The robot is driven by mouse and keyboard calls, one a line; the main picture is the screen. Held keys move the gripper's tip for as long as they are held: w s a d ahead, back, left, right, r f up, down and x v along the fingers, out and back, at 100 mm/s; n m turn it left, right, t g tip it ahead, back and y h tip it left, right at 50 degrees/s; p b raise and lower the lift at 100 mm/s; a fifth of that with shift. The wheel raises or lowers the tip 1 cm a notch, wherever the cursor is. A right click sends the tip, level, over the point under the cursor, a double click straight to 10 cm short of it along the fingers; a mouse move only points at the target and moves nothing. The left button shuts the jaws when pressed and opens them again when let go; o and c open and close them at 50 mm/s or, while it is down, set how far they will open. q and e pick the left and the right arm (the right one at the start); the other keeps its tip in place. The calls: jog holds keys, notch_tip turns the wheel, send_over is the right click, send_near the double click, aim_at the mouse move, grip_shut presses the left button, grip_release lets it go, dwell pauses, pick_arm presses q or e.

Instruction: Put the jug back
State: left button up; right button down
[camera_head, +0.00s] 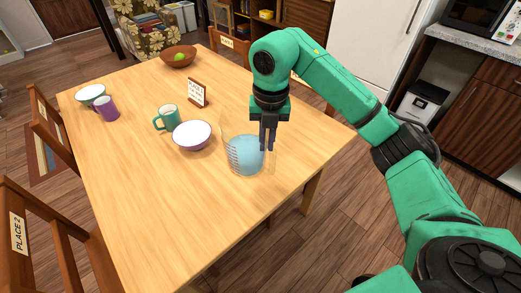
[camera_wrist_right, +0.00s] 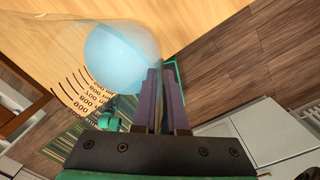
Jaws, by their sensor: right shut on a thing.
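The jug (camera_head: 240,158) is clear with dark measuring marks and pale blue liquid inside. It is upright at the near right part of the table, close to its edge. My right gripper (camera_head: 268,142) points down at the jug's right side, its dark fingers shut on the jug. In the right wrist view the jug (camera_wrist_right: 118,58) fills the upper left, beside the closed fingers (camera_wrist_right: 160,80). I cannot tell whether its base touches the table. My left gripper is out of view.
The table's near left is clear. Chairs (camera_head: 20,235) surround it.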

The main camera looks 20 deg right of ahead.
notch_tip(320, 180, down, 15)
jog(key=p, duration=0.1)
jog(key=shift+r, duration=0.2)
jog(key=c, duration=1.4)
grip_release()
jog(key=shift+f, duration=0.2)
jog(key=o, duration=0.4)
jog(key=shift+o, duration=0.2)
